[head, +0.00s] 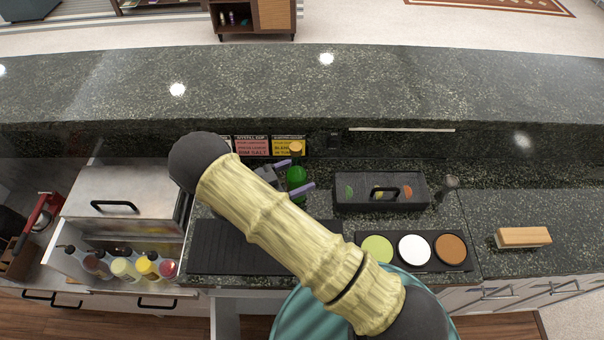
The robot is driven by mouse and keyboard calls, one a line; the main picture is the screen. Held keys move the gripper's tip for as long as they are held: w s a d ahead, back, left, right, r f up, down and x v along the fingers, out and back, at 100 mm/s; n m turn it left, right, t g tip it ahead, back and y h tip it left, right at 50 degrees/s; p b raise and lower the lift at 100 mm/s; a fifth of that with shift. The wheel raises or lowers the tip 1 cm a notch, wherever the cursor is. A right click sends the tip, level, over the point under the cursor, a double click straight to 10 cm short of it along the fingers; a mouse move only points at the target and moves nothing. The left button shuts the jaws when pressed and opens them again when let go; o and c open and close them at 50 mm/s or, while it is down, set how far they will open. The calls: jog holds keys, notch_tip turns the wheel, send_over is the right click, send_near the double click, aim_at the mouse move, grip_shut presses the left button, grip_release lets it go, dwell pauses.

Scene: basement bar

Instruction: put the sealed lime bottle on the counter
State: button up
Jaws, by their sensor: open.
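The lime bottle (297,179) is green with a tan stopper on top. It appears to stand upright on the lower speckled dark counter (488,207), near the back wall. My gripper (293,175) has two purple fingers, open, one at the bottle's upper left and one at its lower right. The bottle shows between the fingertips; whether either finger touches it I cannot tell. My arm crosses the middle of the view and hides part of the counter left of and in front of the bottle.
A black lidded garnish box (380,207) stands right of the bottle. A tray with three coloured discs (414,249) lies in front of it. A black ribbed mat (225,247) is at left, beside squeeze bottles (125,268). The raised bar top (420,88) behind is clear.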

aim_at(287, 179)
jog(key=b+v, duration=0.2)
jog(key=v, duration=0.3)
jog(key=shift+a+f, duration=0.15)
jog(key=shift+a, duration=0.05)
jog(key=shift+s+a, duration=0.15)
jog(key=shift+a, duration=0.1)
jog(key=shift+r, duration=0.25)
